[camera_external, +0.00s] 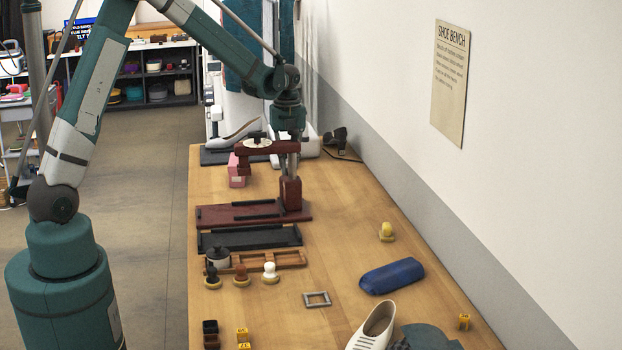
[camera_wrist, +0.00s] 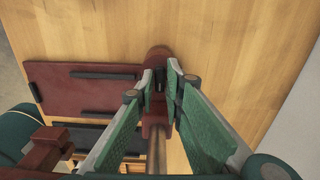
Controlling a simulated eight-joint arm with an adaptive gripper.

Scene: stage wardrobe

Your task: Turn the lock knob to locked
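A dark red stand has a flat base (camera_external: 235,215), an upright block (camera_external: 291,193), a metal post (camera_wrist: 157,150) and a raised red arm (camera_external: 266,148). A white dial with a black knob (camera_external: 257,140) sits on that arm; I cannot tell which way it points. My gripper (camera_wrist: 160,74) points down over the stand's block, beside the post. Its green-padded fingertips are close together with a narrow gap. A small dark part, perhaps the lock knob, shows between them; I cannot tell if they touch it. In the external view the stand's arm and my wrist partly hide the fingers.
A black tray (camera_external: 205,240) and a wooden tray (camera_external: 292,258) lie in front of the stand. Several small knobbed pieces, a blue case (camera_external: 392,276) and a white shoe (camera_external: 373,328) stand nearer.

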